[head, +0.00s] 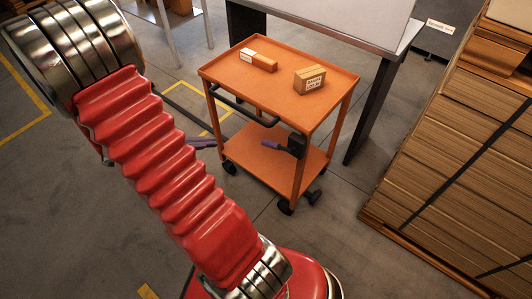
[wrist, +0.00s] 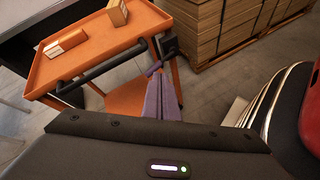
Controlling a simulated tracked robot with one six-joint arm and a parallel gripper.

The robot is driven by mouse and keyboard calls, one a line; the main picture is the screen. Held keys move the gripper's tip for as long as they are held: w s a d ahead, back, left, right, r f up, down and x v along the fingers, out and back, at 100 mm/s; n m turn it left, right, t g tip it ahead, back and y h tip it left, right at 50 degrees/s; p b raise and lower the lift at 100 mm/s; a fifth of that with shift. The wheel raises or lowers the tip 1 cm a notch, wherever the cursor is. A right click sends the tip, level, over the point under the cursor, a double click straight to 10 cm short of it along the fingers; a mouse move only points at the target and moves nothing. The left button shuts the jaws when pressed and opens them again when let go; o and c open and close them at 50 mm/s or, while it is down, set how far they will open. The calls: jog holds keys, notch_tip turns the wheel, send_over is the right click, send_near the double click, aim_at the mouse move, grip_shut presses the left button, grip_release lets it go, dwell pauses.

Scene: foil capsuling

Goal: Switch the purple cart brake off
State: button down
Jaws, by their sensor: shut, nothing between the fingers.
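The purple brake lever (head: 272,145) sticks out to the left from a black housing (head: 297,145) on the near right post of the orange cart (head: 262,99). In the wrist view the lever (wrist: 154,69) shows just beyond my fingertips, below the dark housing (wrist: 169,46). My gripper (head: 214,142) has purplish fingers and is shut and empty. In the head view its tips point right toward the lever, with a gap between; my arm hides the rest of it. In the wrist view the fingers (wrist: 162,80) overlap the lever's line of sight, so contact cannot be told there.
Two small cartons (head: 259,61) (head: 310,79) lie on the cart's top tray. A dark push handle (head: 242,110) runs along its near side. A grey table (head: 340,18) stands behind, and stacked cardboard (head: 455,150) on a pallet stands right. Open floor lies in front of the cart.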

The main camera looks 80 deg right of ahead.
jog(key=s+d+f+n+g+h, duration=0.1)
jog(key=s+d+f+n+h, duration=0.3)
jog(key=d+f, duration=0.65)
jog(key=n+t+h, duration=0.2)
jog(key=n, duration=0.6)
send_near(276, 146)
notch_tip(276, 146, down, 8)
jog(key=w, duration=0.2)
jog(key=shift+s+a+f, duration=0.1)
jog(key=shift+s+f, duration=0.05)
jog(key=shift+s, duration=0.05)
jog(key=x, duration=1)
jog(key=shift+w+a+r, duration=0.1)
jog(key=shift+w+r, duration=0.3)
jog(key=shift+r, duration=0.5)
jog(key=shift+w+r, duration=0.4)
jog(key=shift+r, duration=0.45)
